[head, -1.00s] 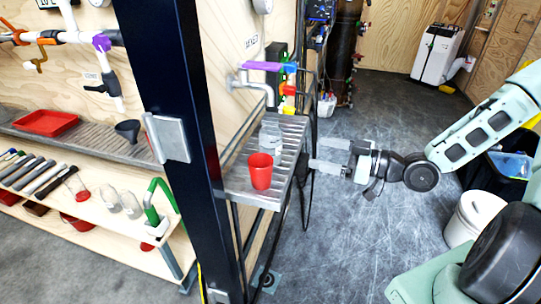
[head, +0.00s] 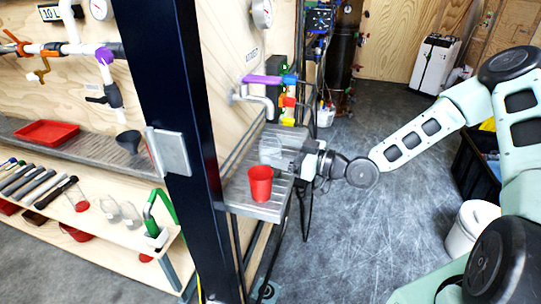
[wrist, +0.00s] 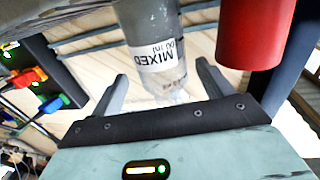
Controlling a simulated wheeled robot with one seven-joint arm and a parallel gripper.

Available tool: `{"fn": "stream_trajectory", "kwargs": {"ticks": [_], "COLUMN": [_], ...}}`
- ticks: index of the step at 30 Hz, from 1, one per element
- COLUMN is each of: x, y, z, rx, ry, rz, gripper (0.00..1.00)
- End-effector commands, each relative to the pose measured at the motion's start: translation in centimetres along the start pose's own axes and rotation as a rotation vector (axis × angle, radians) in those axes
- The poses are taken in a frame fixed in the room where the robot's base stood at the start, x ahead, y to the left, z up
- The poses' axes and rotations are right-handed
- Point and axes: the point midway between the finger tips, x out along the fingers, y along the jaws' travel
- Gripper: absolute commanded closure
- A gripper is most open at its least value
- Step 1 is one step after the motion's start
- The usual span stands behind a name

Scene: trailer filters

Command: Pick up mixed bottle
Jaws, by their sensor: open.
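The mixed bottle (wrist: 155,32) is clear, with a white label reading MIXED, and it stands between the two fingers of my gripper (wrist: 162,70) in the wrist view. The fingers are open, one on each side, with a gap to the bottle visible on both sides. In the head view the bottle (head: 270,149) is on the grey ribbed shelf (head: 240,199), partly covered by my gripper (head: 288,155), which reaches in from the right.
A red cup (head: 260,184) stands on the shelf close to the bottle; it also shows to the right of the bottle in the wrist view (wrist: 250,35). A dark post (head: 185,100) rises left of the shelf. A pipe with coloured valves (head: 268,80) is behind.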

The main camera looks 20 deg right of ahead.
Motion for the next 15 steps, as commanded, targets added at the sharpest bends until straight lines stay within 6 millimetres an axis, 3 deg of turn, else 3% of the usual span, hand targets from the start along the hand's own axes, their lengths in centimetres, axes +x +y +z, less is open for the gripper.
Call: {"fn": "stream_trajectory", "kwargs": {"ticks": [7, 15], "x": [3.7, 4.6], "y": [-0.4, -0.3], "z": [-0.3, -0.2], "rx": [0.001, 0.0], "ry": [0.002, 0.0], "rz": [-0.003, -0.001], "gripper": [0.21, 0.21]}}
